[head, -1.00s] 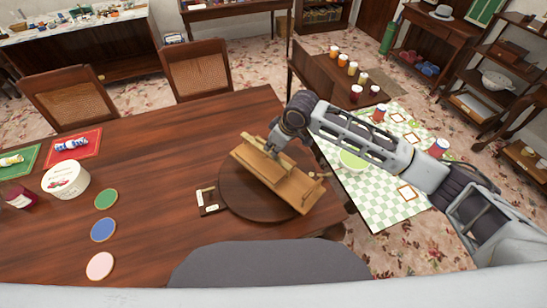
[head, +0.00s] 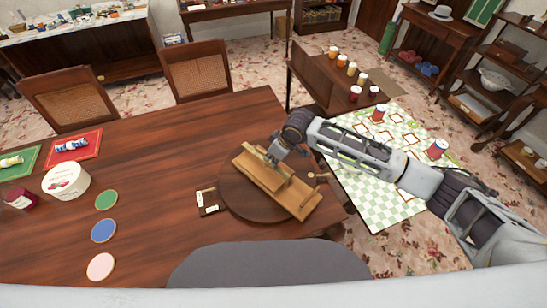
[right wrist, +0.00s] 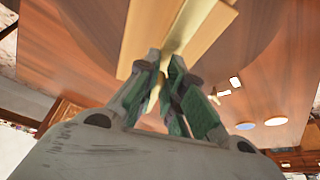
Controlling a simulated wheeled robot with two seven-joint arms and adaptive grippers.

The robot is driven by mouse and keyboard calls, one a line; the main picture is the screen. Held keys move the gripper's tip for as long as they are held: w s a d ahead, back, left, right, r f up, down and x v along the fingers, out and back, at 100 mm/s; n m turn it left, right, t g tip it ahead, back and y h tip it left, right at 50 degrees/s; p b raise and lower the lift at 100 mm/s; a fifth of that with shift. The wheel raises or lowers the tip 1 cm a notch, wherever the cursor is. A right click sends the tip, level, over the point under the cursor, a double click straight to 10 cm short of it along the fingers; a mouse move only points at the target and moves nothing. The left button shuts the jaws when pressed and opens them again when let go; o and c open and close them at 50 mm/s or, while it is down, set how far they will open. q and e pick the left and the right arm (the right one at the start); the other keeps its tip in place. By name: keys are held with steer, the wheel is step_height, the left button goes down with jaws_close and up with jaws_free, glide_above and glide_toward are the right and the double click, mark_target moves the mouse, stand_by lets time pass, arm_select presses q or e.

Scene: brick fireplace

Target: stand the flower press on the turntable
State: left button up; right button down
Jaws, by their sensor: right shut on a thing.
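The flower press (head: 290,197), a light wooden piece with a long board and a raised strip, is over the round dark turntable (head: 232,190). In the right wrist view the fingers (right wrist: 163,80) close on the pale wood (right wrist: 143,35). My left gripper is not in view.
A small dark card holder (head: 208,203) lies left of the turntable. Green, blue and pink discs (head: 103,230), a white tub (head: 66,181) and a dark red jar (head: 22,197) are farther left. A checked cloth (head: 375,190) with cans lies on the right.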

steer(key=shift+w+f, duration=0.1)
stand_by(0.4)
steer(key=c, duration=1.5)
jaws_free()
steer(key=shift+f, duration=0.15)
steer(key=shift+b+v, duration=0.35)
steer(key=shift+v, duration=5.7)
